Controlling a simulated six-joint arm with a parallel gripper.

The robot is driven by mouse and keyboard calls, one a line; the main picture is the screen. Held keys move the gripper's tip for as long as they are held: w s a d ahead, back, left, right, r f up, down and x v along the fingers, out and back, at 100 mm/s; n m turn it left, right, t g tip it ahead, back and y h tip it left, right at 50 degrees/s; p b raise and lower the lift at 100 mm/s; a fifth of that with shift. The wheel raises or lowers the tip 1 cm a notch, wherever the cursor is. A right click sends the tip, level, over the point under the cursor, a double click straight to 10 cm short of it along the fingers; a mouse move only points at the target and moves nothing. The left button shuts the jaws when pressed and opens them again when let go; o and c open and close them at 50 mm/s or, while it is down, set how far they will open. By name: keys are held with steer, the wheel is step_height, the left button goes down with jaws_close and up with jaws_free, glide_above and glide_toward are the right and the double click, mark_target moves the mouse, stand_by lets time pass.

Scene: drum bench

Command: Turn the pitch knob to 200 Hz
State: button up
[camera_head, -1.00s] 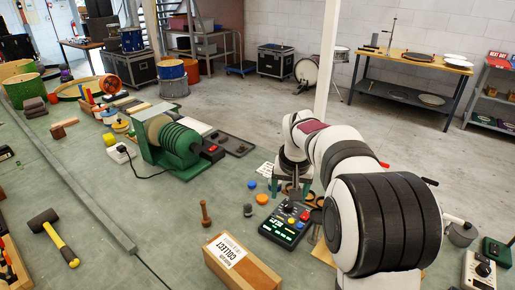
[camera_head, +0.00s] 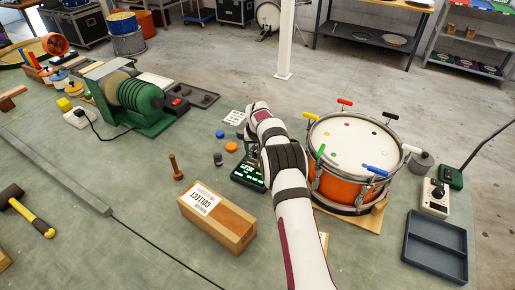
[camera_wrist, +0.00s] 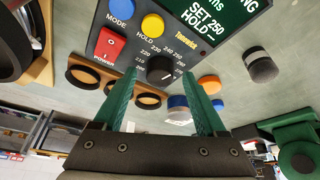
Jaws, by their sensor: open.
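The tuner box (camera_wrist: 205,22) fills the top of the wrist view, turned at an angle. Its black pitch knob (camera_wrist: 160,70) sits inside a ring of printed numbers, with 210 to 240 legible. Its screen reads "SET 250 HOLD". The knob's exact pointer setting is too small to read surely. My gripper (camera_wrist: 162,76) is open, with one green finger on each side of the knob in the picture. Whether they touch it cannot be told. In the head view the tuner box (camera_head: 246,172) is partly behind my arm, which hides the knob.
A red power switch (camera_wrist: 110,44), a blue mode button (camera_wrist: 121,11) and a yellow hold button (camera_wrist: 152,25) are near the knob. An orange drum (camera_head: 334,190) stands right of my arm.

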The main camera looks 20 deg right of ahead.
jaws_close()
stand_by(0.4)
steer(key=n, duration=0.2)
steer(key=n+y, duration=0.1)
steer(key=shift+d+f+n+y, duration=0.1)
steer(key=shift+d+n+y, duration=0.05)
steer(key=shift+n+y, duration=0.2)
steer(key=n+y, duration=0.1)
steer(key=n, duration=0.4)
steer(key=shift+w+d+y, duration=0.15)
steer(key=shift+y, duration=0.2)
steer(key=shift+n, duration=0.25)
steer(key=shift+g, duration=0.3)
stand_by(0.7)
